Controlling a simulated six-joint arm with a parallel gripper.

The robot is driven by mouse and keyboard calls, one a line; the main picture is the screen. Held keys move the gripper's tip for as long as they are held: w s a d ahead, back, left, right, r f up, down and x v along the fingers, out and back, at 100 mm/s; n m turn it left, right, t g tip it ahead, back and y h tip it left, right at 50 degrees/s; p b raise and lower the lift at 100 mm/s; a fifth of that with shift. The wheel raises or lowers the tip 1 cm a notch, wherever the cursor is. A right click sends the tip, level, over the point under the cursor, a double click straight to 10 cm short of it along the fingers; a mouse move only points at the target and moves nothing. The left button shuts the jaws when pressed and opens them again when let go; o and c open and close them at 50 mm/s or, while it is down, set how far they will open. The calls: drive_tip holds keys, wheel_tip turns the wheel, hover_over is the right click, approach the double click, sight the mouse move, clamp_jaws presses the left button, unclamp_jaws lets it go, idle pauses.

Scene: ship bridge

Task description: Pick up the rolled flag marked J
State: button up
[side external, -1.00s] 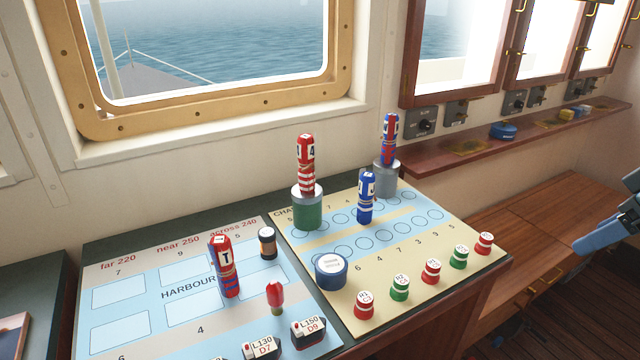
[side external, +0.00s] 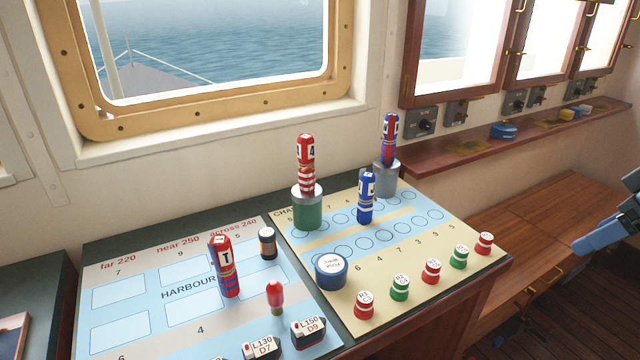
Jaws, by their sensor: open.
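The rolled flag marked J (side external: 366,198) is blue with white bands and a white label. It stands upright on the cream chart board, among the printed circles. My gripper (side external: 606,232) shows only in part at the right edge, with a light blue finger-like part and dark parts above it. It is open, well to the right of the flag and apart from it, with nothing seen in it. The rest of it is cut off by the frame.
A blue-and-red flag stands on a grey cylinder (side external: 386,180), close behind the J flag. A red flag marked T (side external: 225,266), a blue round tin (side external: 331,270) and several small red and green markers stand nearby.

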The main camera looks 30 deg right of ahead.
drive_tip(key=shift+r, duration=0.1)
drive_tip(key=w+r+n+g, duration=0.1)
drive_tip(key=w+r+n, duration=0.3)
drive_tip(key=w+r, duration=0.45)
drive_tip(key=n+g, duration=0.4)
drive_tip(key=n, duration=1)
hover_over(368, 174)
drive_tip(key=f, duration=0.9)
drive_tip(key=shift+s+d+f, duration=0.1)
drive_tip(key=shift+s+f, duration=0.1)
drive_tip(key=shift+f, duration=0.2)
drive_tip(key=shift+w+f+g, duration=0.25)
drive_tip(key=shift+f+g, duration=0.05)
drive_tip(key=shift+f, duration=0.1)
drive_tip(key=shift+f, duration=0.1)
drive_tip(key=shift+f, duration=4.2)
